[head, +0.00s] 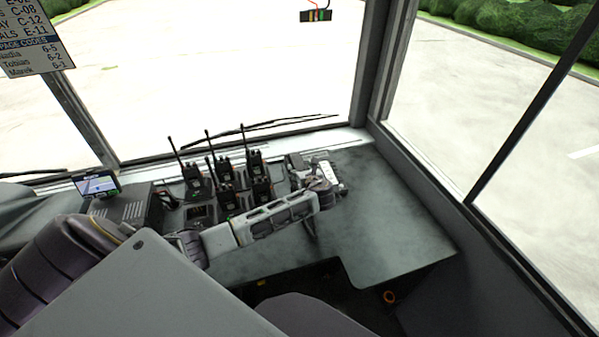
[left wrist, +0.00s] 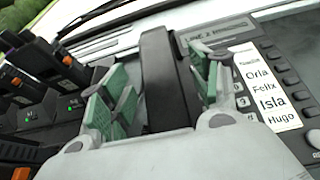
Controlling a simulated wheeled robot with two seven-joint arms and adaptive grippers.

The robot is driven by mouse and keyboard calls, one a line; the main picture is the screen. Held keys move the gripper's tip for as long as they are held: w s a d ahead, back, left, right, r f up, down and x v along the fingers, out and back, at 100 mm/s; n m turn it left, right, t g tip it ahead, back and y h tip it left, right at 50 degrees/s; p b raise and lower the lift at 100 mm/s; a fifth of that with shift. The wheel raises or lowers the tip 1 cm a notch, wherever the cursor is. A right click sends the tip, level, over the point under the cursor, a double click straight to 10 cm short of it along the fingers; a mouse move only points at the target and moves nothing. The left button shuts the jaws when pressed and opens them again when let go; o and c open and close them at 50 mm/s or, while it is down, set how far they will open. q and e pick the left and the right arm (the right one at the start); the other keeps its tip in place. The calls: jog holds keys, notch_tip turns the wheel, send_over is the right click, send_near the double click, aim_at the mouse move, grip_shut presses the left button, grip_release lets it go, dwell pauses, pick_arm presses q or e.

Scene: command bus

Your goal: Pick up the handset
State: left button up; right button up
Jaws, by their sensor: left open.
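The handset (left wrist: 162,70) is a long black bar in the left wrist view, lying along the left side of a desk phone with a name label (left wrist: 266,88). My left gripper (left wrist: 160,88) is open, with one green-padded finger on each side of the handset. I cannot tell whether the pads touch it. The handset's near end is hidden behind the gripper body. In the head view my left gripper (head: 318,184) is over the phone (head: 329,171) and hides most of the handset. My right gripper is not in view.
Several black radios with antennas (head: 225,170) stand in chargers left of the phone. A small screen (head: 97,185) stands farther left. The grey counter (head: 395,215) is clear to the right of the phone. The windscreen and side window frame border it.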

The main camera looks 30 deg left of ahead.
aim_at(300, 167)
pick_arm(q)
jog(key=shift+x, duration=1.2)
jog(key=c, duration=1.2)
jog(key=shift+r, duration=5.1)
